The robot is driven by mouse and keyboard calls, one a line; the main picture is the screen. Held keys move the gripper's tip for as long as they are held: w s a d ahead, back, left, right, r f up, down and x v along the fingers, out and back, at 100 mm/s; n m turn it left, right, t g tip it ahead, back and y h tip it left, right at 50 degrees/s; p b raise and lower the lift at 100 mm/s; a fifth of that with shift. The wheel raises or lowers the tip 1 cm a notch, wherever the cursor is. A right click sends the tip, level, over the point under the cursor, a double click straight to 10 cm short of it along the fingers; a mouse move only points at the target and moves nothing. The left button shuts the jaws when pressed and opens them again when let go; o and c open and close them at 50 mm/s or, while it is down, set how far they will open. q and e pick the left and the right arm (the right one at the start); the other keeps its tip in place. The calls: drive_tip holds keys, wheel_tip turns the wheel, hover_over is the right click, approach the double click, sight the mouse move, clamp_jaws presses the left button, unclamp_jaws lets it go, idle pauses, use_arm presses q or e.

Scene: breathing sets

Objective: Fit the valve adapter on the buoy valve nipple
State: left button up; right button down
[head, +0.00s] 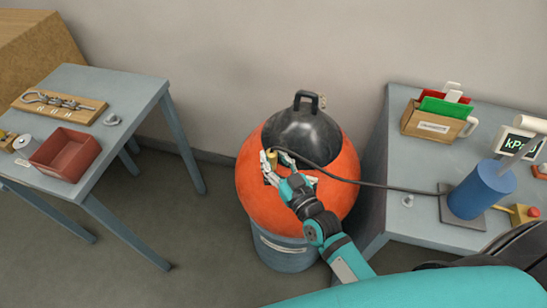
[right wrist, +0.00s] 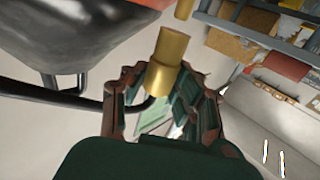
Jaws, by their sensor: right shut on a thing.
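The orange buoy (head: 255,205) with a black dome top (head: 300,135) stands in a blue-grey drum. My right gripper (head: 273,170) is over the buoy's upper front left. In the right wrist view it (right wrist: 163,85) is shut on the brass valve adapter (right wrist: 168,50), at the end of a black hose (right wrist: 60,95). Another brass piece (right wrist: 184,8), apparently the valve nipple, shows at the top edge of that view, with a small visible gap between the two. In the head view a brass piece (head: 272,157) shows at the fingers; I cannot tell which it is. My left gripper is not in view.
The hose (head: 370,186) runs to a blue pump (head: 480,190) on the right table (head: 425,225). A file box (head: 435,122) and a kPa display (head: 518,142) stand there. The left table (head: 120,165) holds a red tray (head: 65,152) and a chain board (head: 60,106).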

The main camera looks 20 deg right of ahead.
sight(274, 167)
drive_tip(key=shift+f+b, duration=1)
drive_tip(key=shift+f, duration=0.65)
drive_tip(key=c, duration=1)
unclamp_jaws()
drive_tip(key=shift+o, duration=0.2)
drive_tip(key=shift+s, duration=0.1)
drive_tip(key=s+d, duration=0.2)
drive_tip(key=s, duration=0.9)
drive_tip(key=shift+s+d, duration=0.15)
drive_tip(key=shift+s, duration=0.15)
